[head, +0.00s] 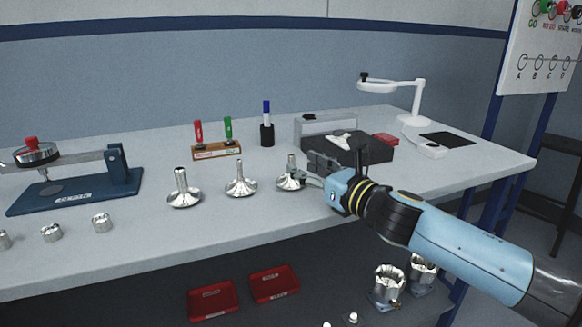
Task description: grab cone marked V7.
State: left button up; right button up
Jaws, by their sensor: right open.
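Three silver metal cones with wide round bases and upright stems stand in a row on the grey bench: the left cone (183,197), the middle cone (240,187) and the right cone (287,183). Any marking on them is too small to read, so I cannot tell which is V7. My right gripper (311,172) is open at the right cone, its fingers by the stem and the right side of the base. I cannot tell whether it touches the cone. My left gripper is not in view.
A blue press fixture (75,193) and small ribbed metal parts (102,223) stand at the left. A wooden block with red and green tools (217,151), a pen holder (267,135) and a grey box (326,126) are behind. Red trays (213,300) lie below the bench.

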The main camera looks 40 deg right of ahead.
aim_at(294, 159)
jog(key=w+p, duration=0.1)
jog(key=w+r+p, duration=0.1)
jog(key=shift+w, duration=0.4)
jog(key=shift+w+f+p, duration=0.2)
jog(key=shift+w+p, duration=0.25)
jog(key=shift+w, duration=0.8)
jog(key=shift+f, duration=0.1)
jog(key=shift+c, duration=0.6)
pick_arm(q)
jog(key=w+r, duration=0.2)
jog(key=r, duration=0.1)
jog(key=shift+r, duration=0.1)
pick_arm(e)
grip_shut()
